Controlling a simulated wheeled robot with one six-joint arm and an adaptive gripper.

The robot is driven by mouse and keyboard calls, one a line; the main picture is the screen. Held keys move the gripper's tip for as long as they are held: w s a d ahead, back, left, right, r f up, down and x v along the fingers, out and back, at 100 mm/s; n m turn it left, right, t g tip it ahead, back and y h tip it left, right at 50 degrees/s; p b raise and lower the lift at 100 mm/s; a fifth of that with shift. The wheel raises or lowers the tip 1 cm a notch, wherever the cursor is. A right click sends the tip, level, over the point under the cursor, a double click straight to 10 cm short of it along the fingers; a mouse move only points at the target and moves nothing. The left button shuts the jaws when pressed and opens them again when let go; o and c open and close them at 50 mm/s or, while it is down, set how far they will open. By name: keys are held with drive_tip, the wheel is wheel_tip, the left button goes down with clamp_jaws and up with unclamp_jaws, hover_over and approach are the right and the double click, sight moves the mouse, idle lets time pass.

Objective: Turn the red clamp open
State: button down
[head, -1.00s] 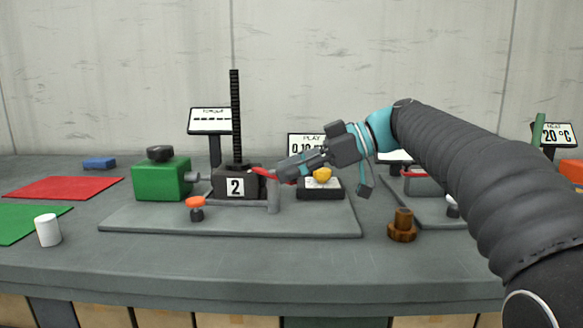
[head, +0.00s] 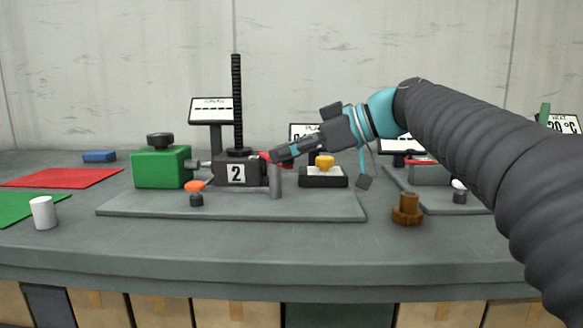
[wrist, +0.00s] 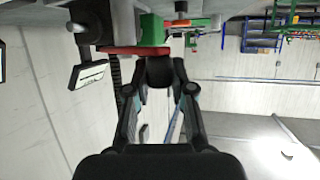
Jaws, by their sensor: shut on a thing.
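The red clamp handle (head: 265,157) shows as a short red piece at the upper right of the dark block marked 2 (head: 236,173). A tall black toothed rod (head: 237,105) rises from that block. My gripper (head: 273,158) reaches in from the right and is shut on the red handle, hiding part of it. In the wrist view the handle (wrist: 130,50) is a red bar across my gripper's fingertips (wrist: 160,72). The green block (wrist: 153,30) lies beyond it.
A green box with a black knob (head: 161,167) stands left of the block on the grey plate (head: 230,208). An orange-topped knob (head: 196,192) stands in front. A yellow knob on a black box (head: 324,163) sits under my wrist. A brown knob (head: 407,210) stands right.

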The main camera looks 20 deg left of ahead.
drive_tip(key=a+m+t+h+b, duration=0.3)
drive_tip(key=a+m+t+h, duration=0.3)
drive_tip(key=m+t+h, duration=0.4)
drive_tip(key=s+m+t, duration=0.1)
drive_tip(key=m+t, duration=0.1)
drive_tip(key=m, duration=0.2)
drive_tip(key=shift+a+f+m+t, duration=0.15)
drive_tip(key=shift+a+m+t, duration=0.2)
drive_tip(key=shift+m+t, duration=0.05)
idle(0.4)
drive_tip(key=shift+w, duration=0.1)
idle(0.5)
drive_tip(key=c, duration=1)
unclamp_jaws()
